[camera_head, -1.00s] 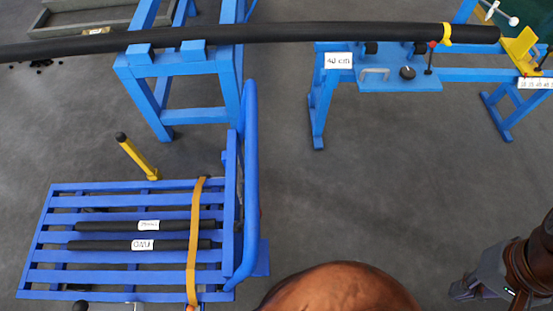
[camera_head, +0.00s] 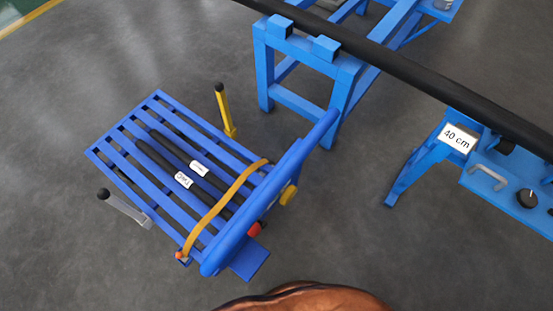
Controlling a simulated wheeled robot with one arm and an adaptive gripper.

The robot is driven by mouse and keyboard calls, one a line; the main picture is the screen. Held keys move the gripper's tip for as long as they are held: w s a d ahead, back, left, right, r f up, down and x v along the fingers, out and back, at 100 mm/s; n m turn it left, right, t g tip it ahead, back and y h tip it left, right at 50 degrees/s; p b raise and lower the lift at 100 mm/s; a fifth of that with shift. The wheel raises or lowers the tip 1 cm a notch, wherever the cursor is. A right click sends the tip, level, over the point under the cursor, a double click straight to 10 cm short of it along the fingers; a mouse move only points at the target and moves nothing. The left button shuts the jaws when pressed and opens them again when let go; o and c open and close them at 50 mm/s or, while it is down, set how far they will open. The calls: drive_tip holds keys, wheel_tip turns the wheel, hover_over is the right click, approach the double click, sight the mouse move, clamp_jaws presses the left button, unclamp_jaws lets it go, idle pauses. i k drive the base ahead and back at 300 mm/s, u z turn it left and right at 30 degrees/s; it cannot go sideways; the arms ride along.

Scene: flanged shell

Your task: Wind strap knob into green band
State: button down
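An orange strap (camera_head: 226,206) runs across a blue slatted cart (camera_head: 127,112) and over two black labelled bars (camera_head: 170,160). A small orange-red end piece (camera_head: 183,256) sits at the strap's near end, at the cart's edge. A red knob-like part (camera_head: 255,229) and a yellow one (camera_head: 288,194) show on the outer side of the cart's blue end frame. I cannot tell which of these is the strap knob. No green band can be made out on the cart. My gripper is not in view.
A yellow post with a black grip (camera_head: 225,110) and a grey lever with a black grip (camera_head: 125,207) stand at the cart's sides. A long black tube (camera_head: 420,80) lies over a blue trestle (camera_head: 305,70) and a "40 cm" stand (camera_head: 430,157).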

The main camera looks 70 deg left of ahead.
sight(288, 195)
drive_tip(key=u, duration=5.2)
drive_tip(key=i, duration=0.85)
drive_tip(key=z, duration=3.2)
